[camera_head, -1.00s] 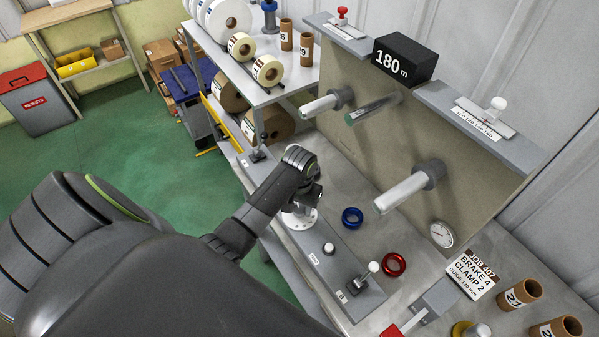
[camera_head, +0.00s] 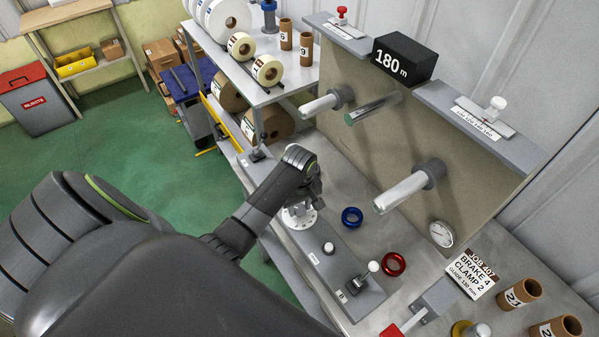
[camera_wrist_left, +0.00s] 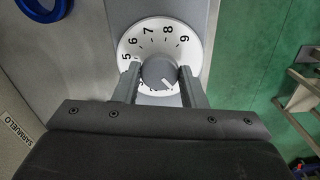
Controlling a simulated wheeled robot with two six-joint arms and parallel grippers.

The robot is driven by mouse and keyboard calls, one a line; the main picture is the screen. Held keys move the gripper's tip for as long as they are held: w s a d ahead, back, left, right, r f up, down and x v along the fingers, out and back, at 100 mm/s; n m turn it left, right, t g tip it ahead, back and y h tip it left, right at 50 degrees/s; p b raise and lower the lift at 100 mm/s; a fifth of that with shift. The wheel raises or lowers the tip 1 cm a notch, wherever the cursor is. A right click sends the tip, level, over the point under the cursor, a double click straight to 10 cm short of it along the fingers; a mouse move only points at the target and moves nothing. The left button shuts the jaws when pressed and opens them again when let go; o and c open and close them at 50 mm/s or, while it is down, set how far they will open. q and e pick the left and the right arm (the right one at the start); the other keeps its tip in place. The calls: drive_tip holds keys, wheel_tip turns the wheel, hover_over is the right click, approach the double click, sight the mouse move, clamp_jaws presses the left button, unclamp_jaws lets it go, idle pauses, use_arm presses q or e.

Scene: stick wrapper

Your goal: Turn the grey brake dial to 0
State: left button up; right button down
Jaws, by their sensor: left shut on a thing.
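The grey brake dial's knob (camera_wrist_left: 159,73) stands in the middle of a white numbered disc (camera_wrist_left: 133,45). The numbers 5 to 9 show along the far side; the near side is mostly hidden by my gripper. A pale mark on the knob points toward the lower right, between the fingers. My left gripper (camera_wrist_left: 159,80) is shut on the knob, one finger on each side. In the head view my left gripper (camera_head: 301,192) reaches down over the white disc (camera_head: 300,219), and the knob is hidden there. My right gripper is not in view.
A black-knobbed lever (camera_head: 362,280), a white button (camera_head: 328,248), a blue ring (camera_head: 352,217) and a red ring (camera_head: 394,264) are close by. A job card (camera_head: 473,272) reads BRAKE 4, CLAMP 2. Rollers (camera_head: 405,192) stick out from the upright panel.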

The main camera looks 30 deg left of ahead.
use_arm(q)
drive_tip(key=shift+n, duration=0.6)
drive_tip(key=o, duration=1)
drive_tip(key=shift+w+r, duration=0.1)
